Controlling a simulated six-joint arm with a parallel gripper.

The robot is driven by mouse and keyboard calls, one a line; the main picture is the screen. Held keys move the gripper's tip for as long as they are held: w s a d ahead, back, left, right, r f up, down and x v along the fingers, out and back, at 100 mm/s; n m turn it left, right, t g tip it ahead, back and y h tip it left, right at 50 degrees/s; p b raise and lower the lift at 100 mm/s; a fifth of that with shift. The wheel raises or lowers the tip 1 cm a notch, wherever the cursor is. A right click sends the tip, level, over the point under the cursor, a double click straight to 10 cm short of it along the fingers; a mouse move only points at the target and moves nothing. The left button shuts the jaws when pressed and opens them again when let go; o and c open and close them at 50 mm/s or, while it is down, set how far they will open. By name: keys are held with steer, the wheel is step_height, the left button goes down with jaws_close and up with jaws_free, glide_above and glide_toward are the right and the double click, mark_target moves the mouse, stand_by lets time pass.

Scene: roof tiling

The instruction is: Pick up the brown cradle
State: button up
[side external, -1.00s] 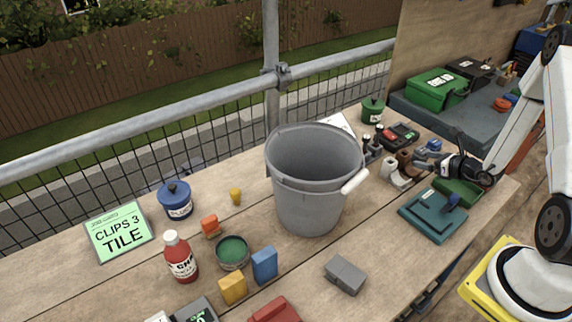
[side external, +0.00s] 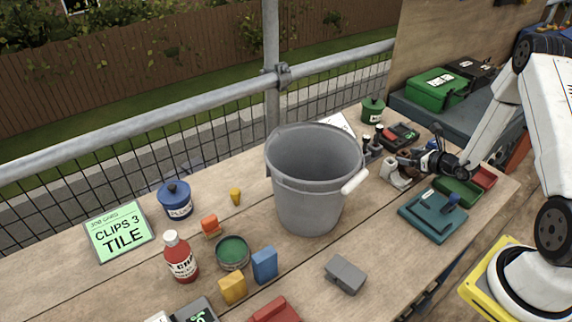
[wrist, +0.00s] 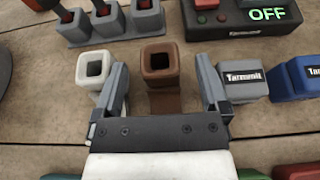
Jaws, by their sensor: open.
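The brown cradle (wrist: 160,66) is a block with a square socket on top and a low foot in front. It stands on the wooden bench in the wrist view. My gripper (wrist: 159,72) is open, with one finger on each side of the cradle. A gap shows between the left finger and the cradle, and another on the right. In the side view my gripper (side external: 406,161) is low over the bench behind the bucket and mostly hides the brown cradle.
A white cradle (wrist: 97,70) stands close outside the left finger. A grey block (wrist: 243,82) and a blue block (wrist: 296,79) stand to the right. A grey rack (wrist: 107,24) and a box reading OFF (wrist: 242,16) lie beyond. A grey bucket (side external: 311,190) stands nearby.

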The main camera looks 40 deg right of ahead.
stand_by(0.4)
jaws_close()
steer(key=shift+r, duration=0.2)
steer(key=shift+r, duration=0.75)
steer(key=s+a+r, duration=0.6)
steer(key=s+r, duration=0.5)
steer(key=s, duration=0.1)
steer(key=shift+s+a, duration=0.15)
steer(key=shift+a, duration=0.2)
